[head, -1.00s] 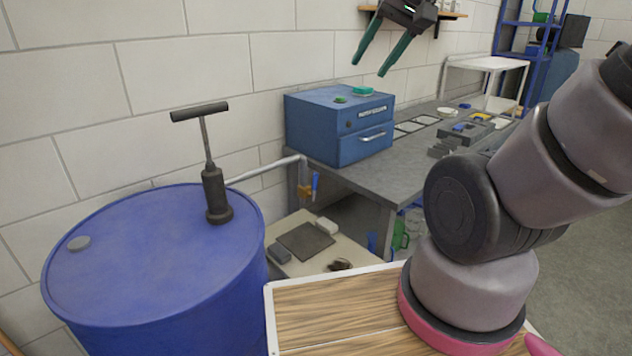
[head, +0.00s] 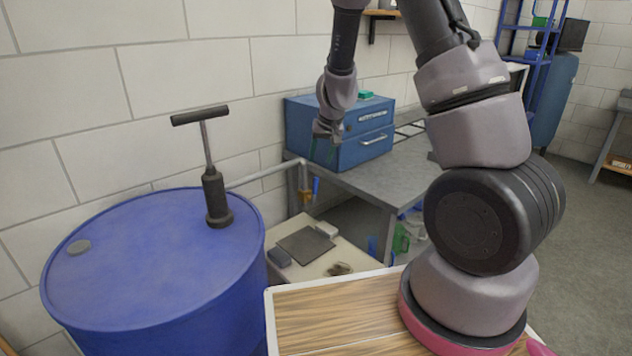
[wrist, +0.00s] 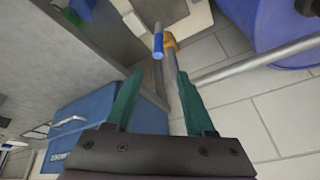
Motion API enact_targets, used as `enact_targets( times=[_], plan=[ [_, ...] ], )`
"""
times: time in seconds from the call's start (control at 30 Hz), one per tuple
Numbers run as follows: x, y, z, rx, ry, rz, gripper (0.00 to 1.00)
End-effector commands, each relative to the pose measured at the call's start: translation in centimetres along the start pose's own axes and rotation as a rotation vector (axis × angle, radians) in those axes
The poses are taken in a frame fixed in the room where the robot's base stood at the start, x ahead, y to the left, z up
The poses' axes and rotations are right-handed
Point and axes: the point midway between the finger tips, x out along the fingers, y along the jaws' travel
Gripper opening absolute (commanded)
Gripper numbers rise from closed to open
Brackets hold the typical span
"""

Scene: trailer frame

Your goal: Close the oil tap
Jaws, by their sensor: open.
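The oil tap (head: 306,196) hangs at the end of the grey pipe that runs from the hand pump on the blue drum. It has a brass-coloured body and a blue handle (head: 316,187). In the wrist view the blue handle (wrist: 158,42) shows beyond the fingertips, with the brass body (wrist: 171,41) beside it. My gripper (head: 324,153) points down above the tap, in front of the blue drawer box. Its two green fingers are apart with nothing between them, as the wrist view (wrist: 158,80) also shows. It does not touch the tap.
The blue drum (head: 130,270) with its hand pump (head: 215,195) stands at the left. The blue drawer box (head: 365,145) sits on the grey workbench (head: 370,180) behind the tap. A low table (head: 335,258) with a dark flat plate is below.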

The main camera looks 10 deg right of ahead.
Motion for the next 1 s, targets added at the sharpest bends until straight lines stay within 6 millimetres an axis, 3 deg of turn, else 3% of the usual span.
enact_targets(
  times=[0.27,0.8,1.0],
  plan=[
    [2.7,0.4,0.2,-0.009,-0.005,0.020,0.54],
    [10.5,0.5,0.3,-0.007,-0.007,0.018,0.54],
    [11.7,0.5,0.3,-0.010,-0.005,0.018,0.54]
  ],
)
